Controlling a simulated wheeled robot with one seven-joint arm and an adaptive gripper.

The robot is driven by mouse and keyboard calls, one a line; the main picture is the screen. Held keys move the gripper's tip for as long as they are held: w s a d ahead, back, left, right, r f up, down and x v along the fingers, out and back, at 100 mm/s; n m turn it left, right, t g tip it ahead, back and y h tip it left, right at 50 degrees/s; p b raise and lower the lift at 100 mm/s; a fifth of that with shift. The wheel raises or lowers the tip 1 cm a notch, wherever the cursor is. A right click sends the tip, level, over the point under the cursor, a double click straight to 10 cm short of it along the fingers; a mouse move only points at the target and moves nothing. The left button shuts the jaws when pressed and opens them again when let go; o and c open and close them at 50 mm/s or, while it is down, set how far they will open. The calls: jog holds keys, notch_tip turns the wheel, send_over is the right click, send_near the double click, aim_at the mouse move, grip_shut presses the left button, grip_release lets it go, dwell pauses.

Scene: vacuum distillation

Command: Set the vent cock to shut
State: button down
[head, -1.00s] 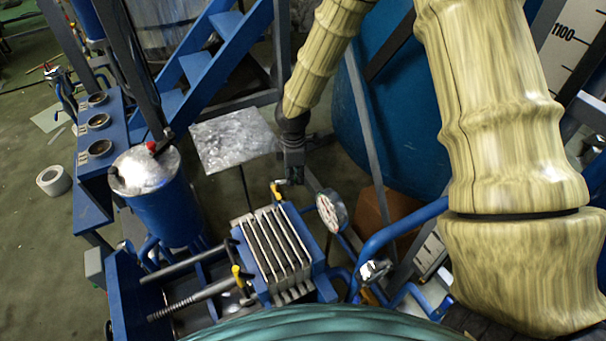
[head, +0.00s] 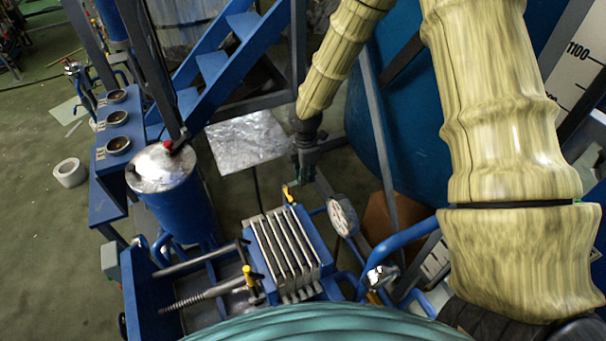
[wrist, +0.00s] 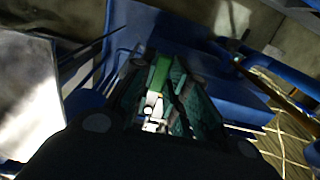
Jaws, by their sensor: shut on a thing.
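My gripper (head: 306,178) hangs behind the ribbed filter block, with its fingertips pointing down. In the wrist view my gripper (wrist: 163,108) is shut on a small green piece (wrist: 160,76) with a pale, shiny part below it. This may be the vent cock, but dark fingers hide most of it and I cannot read its setting. A yellow lever (head: 289,194) stands just below and left of my gripper in the head view. I cannot tell whether they touch.
The ribbed block (head: 285,250) has another yellow lever (head: 248,277) at its front left. A round gauge (head: 342,215) stands right of it. A blue vessel (head: 180,205) with a red-knobbed lid is at left. Blue stairs (head: 212,65) and a large blue tank (head: 385,120) stand behind.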

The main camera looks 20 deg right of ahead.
jog(key=shift+w+r, duration=0.1)
jog(key=shift+w, duration=0.05)
jog(key=c, duration=1.4)
grip_release()
notch_tip(320, 180, up, 12)
jog(key=shift+f, duration=0.1)
jog(key=shift+d, duration=0.1)
